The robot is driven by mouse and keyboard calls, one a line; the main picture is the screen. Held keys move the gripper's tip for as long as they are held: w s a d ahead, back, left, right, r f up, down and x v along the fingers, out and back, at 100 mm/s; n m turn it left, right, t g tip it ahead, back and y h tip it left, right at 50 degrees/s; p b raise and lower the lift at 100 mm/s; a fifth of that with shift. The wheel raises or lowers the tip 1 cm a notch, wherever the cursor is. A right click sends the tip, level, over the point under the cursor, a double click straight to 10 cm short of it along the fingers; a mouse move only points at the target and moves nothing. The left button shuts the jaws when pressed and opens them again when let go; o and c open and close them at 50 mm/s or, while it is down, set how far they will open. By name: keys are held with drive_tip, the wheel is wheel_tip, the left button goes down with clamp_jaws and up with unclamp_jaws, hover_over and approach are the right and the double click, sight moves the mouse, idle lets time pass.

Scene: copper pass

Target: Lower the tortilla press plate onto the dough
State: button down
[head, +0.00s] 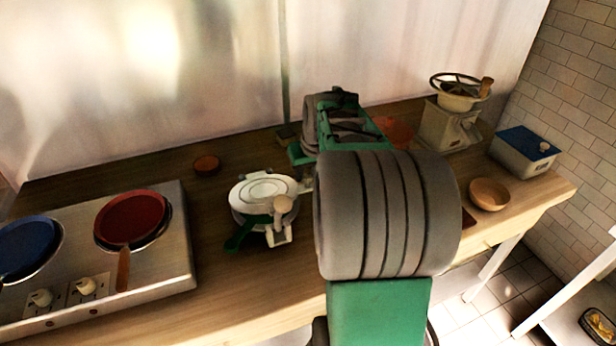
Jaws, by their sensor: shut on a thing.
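The tortilla press stands on the wooden counter left of my arm. Its pale round upper plate (262,189) lies over a grey lower part (239,217), with a green piece (243,236) at the front left. A knob (283,203) on a pale bracket (279,236) is at its front. My gripper (305,185) is at the right edge of the upper plate, shut on it; the contact is small and partly hidden by my arm. I see no dough; the space between the plates is hidden.
A steel stove with a red pan (131,219) and a blue pan (27,247) is at left. A small brown dish (206,165) sits behind the press. A grinder (449,126), a blue-lidded box (525,152) and a wooden bowl (489,194) stand at right.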

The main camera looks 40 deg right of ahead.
drive_tip(key=c, duration=1.5)
unclamp_jaws()
drive_tip(key=shift+w+d+r, duration=0.1)
drive_tip(key=shift+w+r, duration=0.1)
drive_tip(key=shift+r, duration=0.1)
drive_tip(key=o, duration=0.4)
drive_tip(key=shift+f, duration=0.2)
drive_tip(key=shift+s, duration=0.1)
drive_tip(key=b+v, duration=0.1)
drive_tip(key=v, duration=0.7)
drive_tip(key=shift+f, duration=0.1)
